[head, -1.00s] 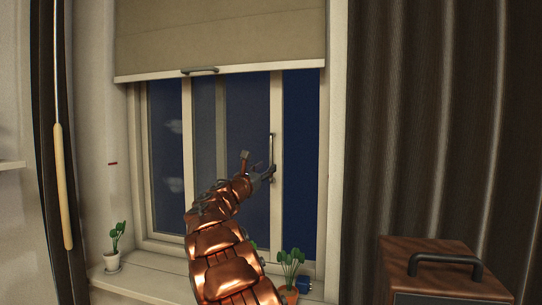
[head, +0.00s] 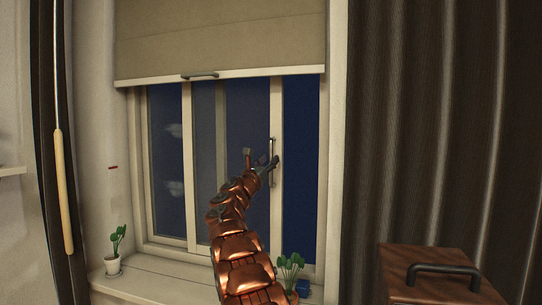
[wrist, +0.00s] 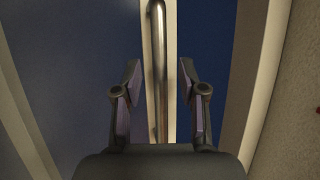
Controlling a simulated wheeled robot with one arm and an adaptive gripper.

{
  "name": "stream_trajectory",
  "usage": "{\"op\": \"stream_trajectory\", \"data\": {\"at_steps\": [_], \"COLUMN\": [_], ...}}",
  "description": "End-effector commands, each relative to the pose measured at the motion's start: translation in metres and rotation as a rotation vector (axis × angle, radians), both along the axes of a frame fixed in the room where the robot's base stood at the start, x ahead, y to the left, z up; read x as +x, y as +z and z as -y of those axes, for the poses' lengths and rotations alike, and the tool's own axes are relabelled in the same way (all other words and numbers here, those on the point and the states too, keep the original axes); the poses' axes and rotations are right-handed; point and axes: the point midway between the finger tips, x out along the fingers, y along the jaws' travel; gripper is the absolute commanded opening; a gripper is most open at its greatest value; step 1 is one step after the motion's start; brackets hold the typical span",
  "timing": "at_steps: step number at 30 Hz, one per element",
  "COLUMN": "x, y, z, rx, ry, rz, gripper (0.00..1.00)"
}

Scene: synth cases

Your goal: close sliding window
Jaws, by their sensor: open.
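The sliding window (head: 192,165) has cream frames and dark blue panes, with open space or a pane at the right of its sash stile. A vertical metal handle (head: 272,145) is on the cream stile (head: 277,210) right of the middle. In the wrist view the handle (wrist: 157,70) runs between my two fingers, ahead of them. My gripper (head: 261,161) is open at the handle's lower part. In the wrist view my gripper (wrist: 160,90) shows its fingers spread on either side of the stile. I cannot tell whether a finger touches the handle.
A beige blind (head: 220,40) with a grey pull hangs over the window top. Potted plants stand on the sill, one at left (head: 115,248) and one at right (head: 290,270). A wooden box (head: 440,275) and a dark curtain (head: 430,130) are at the right.

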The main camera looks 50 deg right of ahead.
Motion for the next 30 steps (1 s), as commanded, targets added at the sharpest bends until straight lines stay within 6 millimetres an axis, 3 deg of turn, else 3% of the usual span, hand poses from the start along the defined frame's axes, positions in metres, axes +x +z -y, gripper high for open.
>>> {"op": "stream_trajectory", "data": {"at_steps": [9,23,30], "x": [0.006,0.006,0.006], "y": [0.009,0.010,0.010], "z": [0.018,0.022,0.022], "rx": [0.002,-0.001,0.000], "ry": [0.000,-0.001,0.000], "rz": [0.002,0.002,0.002], "gripper": [0.41,0.41,0.16]}}
